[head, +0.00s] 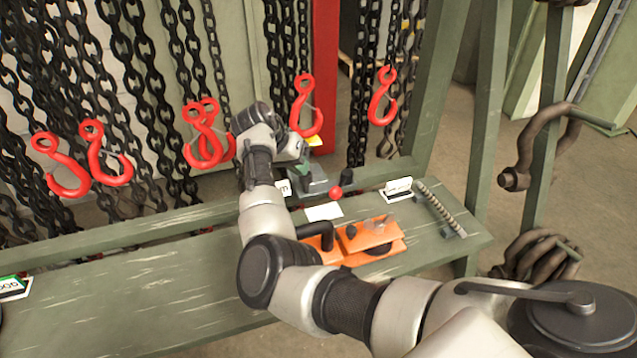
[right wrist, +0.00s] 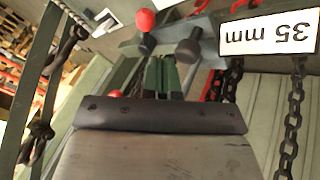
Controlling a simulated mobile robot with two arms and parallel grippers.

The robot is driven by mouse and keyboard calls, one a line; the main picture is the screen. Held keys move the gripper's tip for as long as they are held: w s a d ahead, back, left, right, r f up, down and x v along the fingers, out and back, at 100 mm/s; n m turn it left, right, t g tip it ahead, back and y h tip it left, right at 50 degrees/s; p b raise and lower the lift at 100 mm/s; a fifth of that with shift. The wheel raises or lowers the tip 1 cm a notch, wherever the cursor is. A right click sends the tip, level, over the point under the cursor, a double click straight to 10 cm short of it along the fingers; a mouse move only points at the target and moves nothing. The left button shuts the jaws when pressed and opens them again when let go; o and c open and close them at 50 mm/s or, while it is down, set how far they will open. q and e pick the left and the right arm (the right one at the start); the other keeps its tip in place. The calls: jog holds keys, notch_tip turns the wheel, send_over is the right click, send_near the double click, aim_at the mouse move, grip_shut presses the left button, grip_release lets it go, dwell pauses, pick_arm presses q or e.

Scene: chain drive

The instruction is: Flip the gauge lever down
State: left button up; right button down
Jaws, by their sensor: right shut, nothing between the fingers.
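The gauge (head: 313,180) is a grey-green device on the green bench, partly hidden behind my right wrist. A red ball knob (head: 336,192) and a black knob (head: 346,176) show at its right side. In the right wrist view the red ball (right wrist: 145,20) sits on a short dark stem, beside a black knob (right wrist: 188,51). I cannot tell for sure whether the lever is up or down. My right gripper (head: 292,150) is shut and empty, close to the gauge on its upper left; its fingertips are mostly hidden. My left gripper is out of view.
Black chains with red hooks (head: 305,105) hang behind the bench. An orange block (head: 368,240) with a black handle, a threaded rod (head: 441,210) and white labels lie on the bench (head: 150,290). A "35 mm" label (right wrist: 268,33) shows upside down. The bench's left part is mostly clear.

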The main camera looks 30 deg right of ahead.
jog(key=x, duration=0.9)
jog(key=shift+d+f, duration=0.3)
jog(key=shift+f, duration=0.25)
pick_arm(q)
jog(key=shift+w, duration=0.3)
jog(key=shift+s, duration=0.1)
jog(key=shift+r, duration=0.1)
